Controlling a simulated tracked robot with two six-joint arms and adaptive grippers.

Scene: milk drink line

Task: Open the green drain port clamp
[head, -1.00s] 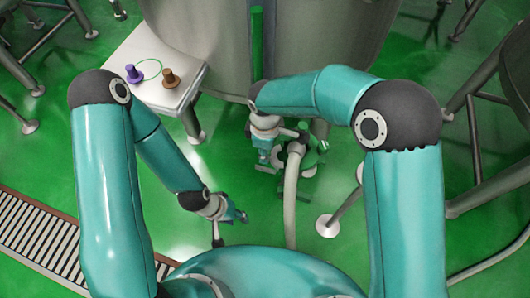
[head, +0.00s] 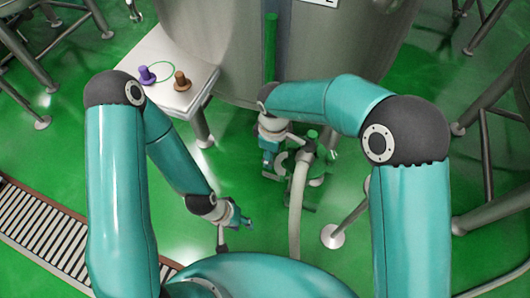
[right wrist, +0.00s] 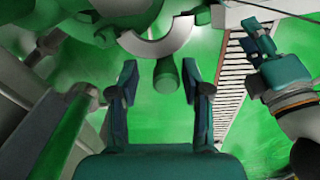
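The green drain port clamp is at the drain fitting below the tank, partly hidden by my right arm and a pale hose; its exact outline is hard to tell in the head view. In the right wrist view, a green cylindrical handle (right wrist: 167,76) sits between and just past the fingertips of my right gripper (right wrist: 160,78), beside a pale curved ring (right wrist: 160,38). The right gripper is open, with a gap on both sides of the handle. It also shows in the head view (head: 270,160), left of the fitting. My left gripper (head: 243,220) is low, apart from the fitting, its finger opening unclear.
The pale hose (head: 298,195) runs down from the fitting. The steel tank (head: 215,50) stands behind it, with a metal leg and round foot (head: 333,236) to the right. A small table (head: 165,90) holds a purple part (head: 147,75) and a brown part (head: 181,82). A floor grate (head: 40,235) lies left.

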